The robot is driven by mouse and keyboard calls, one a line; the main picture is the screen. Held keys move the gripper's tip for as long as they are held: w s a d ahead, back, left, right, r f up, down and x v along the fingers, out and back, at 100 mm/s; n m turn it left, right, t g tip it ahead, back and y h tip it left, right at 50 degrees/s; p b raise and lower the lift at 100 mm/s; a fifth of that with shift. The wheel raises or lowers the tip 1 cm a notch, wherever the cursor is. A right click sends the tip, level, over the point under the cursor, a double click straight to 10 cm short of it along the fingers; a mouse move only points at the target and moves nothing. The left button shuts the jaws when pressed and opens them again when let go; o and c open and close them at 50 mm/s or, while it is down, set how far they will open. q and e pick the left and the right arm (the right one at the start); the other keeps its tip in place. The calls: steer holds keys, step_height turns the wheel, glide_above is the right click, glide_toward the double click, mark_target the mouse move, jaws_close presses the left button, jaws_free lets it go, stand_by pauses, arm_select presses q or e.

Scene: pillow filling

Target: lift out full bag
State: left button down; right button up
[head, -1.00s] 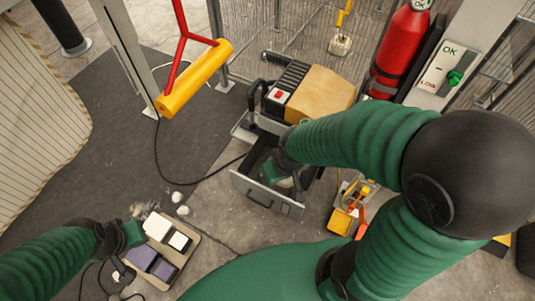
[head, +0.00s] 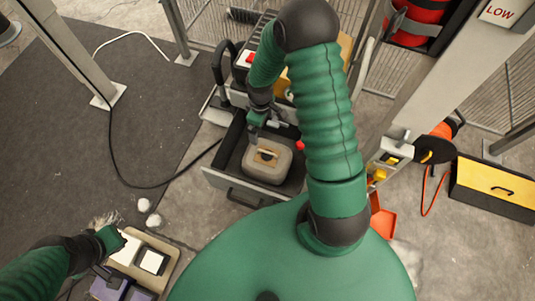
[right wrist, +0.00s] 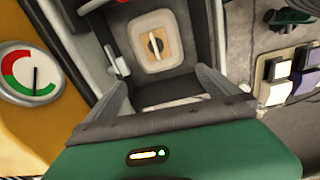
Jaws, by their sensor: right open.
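The bag (head: 267,161) is a pale, rounded block with a brown square patch and a light strap handle on top. It sits in the open dark drawer (head: 247,193) of the machine, and also shows in the right wrist view (right wrist: 137,42). My right gripper (head: 262,124) is over the back of the drawer, just behind the bag. In the right wrist view its two grey fingers (right wrist: 158,78) are spread and empty, with the bag beyond them. My left gripper (head: 112,243) is at lower left beside a tray of blocks; its jaws are unclear.
The tray (head: 168,245) holds white and purple blocks on the floor. White lumps (head: 149,212) lie near it. A gauge (right wrist: 30,73) is on the machine's yellow side. A metal post (head: 425,75) stands at right. A yellow-topped toolbox (head: 497,185) is at far right.

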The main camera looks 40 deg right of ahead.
steer(key=shift+n, duration=0.4)
steer(key=f+b, duration=0.2)
steer(key=f, duration=0.5)
steer(key=d+f+b, duration=0.1)
steer(key=f+b, duration=0.2)
steer(key=f, duration=0.3)
steer(key=d+f+b, duration=0.1)
steer(key=f+b, duration=0.2)
steer(key=f, duration=0.4)
steer(key=shift+f, duration=0.3)
step_height(320, 180, down, 6)
steer(key=b, duration=0.3)
steer(key=shift+s+r, duration=0.1)
steer(key=shift+r, duration=0.25)
steer(key=c, duration=1.9)
steer(key=shift+c, duration=1.1)
arm_select(q)
steer(key=s+x, duration=0.3)
steer(key=x, duration=1)
steer(key=shift+a+f, duration=0.45)
steer(key=shift+s+r, duration=0.1)
steer(key=shift+r, duration=0.05)
arm_select(e)
steer(key=shift+r, duration=0.15)
